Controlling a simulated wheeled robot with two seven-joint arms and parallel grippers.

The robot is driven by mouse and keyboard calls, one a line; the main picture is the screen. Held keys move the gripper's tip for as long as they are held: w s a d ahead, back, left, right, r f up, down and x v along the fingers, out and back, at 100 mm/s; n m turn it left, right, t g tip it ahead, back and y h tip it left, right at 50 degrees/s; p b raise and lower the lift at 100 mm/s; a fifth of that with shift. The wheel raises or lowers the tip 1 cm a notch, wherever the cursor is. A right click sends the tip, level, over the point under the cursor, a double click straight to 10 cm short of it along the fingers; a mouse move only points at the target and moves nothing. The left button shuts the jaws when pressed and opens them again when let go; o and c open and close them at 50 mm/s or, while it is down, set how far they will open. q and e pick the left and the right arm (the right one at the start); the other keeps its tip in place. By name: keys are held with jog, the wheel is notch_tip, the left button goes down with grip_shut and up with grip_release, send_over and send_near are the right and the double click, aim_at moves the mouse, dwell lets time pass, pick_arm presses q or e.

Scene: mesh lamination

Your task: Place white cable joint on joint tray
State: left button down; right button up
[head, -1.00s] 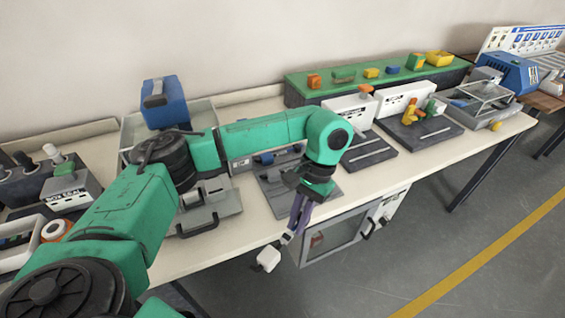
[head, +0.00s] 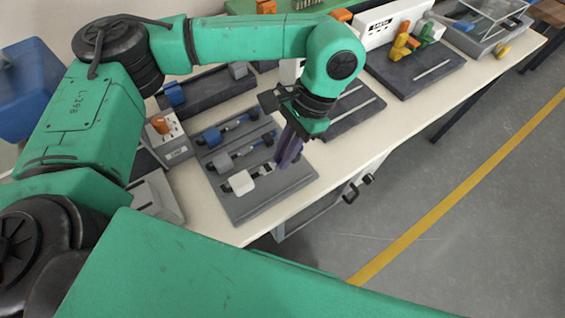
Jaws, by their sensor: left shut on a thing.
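The white cable joint (head: 241,182), a white block with a short dark and white cable end, is at the front of the grey joint tray (head: 246,211). It lines up with the tray's front row; I cannot tell whether it touches the tray. My left gripper (head: 281,163) points down over the tray's right part, its purple fingers shut on the right end of the white cable joint. A blue joint (head: 212,137) and a grey joint (head: 223,161) lie in the rows behind it. My right gripper is not in view.
A small grey box with an orange knob (head: 161,125) stands just left of the tray. Dark fixtures (head: 417,68) stand to the right on the table. The table's front edge is close to the tray. A blue case (head: 35,90) is at far left.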

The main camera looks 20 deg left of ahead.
aim_at(279, 178)
pick_arm(q)
notch_tip(279, 178, down, 3)
jog(key=shift+s+d+r, duration=0.1)
jog(key=shift+s+r, duration=0.05)
notch_tip(279, 178, down, 2)
jog(key=shift+f+p, duration=0.25)
jog(key=shift+p, duration=0.05)
jog(key=shift+f, duration=0.1)
jog(key=shift+f+b, duration=0.2)
jog(key=shift+b, duration=0.1)
jog(key=c, duration=1.2)
grip_release()
jog(key=shift+r, duration=0.1)
jog(key=shift+o, duration=0.2)
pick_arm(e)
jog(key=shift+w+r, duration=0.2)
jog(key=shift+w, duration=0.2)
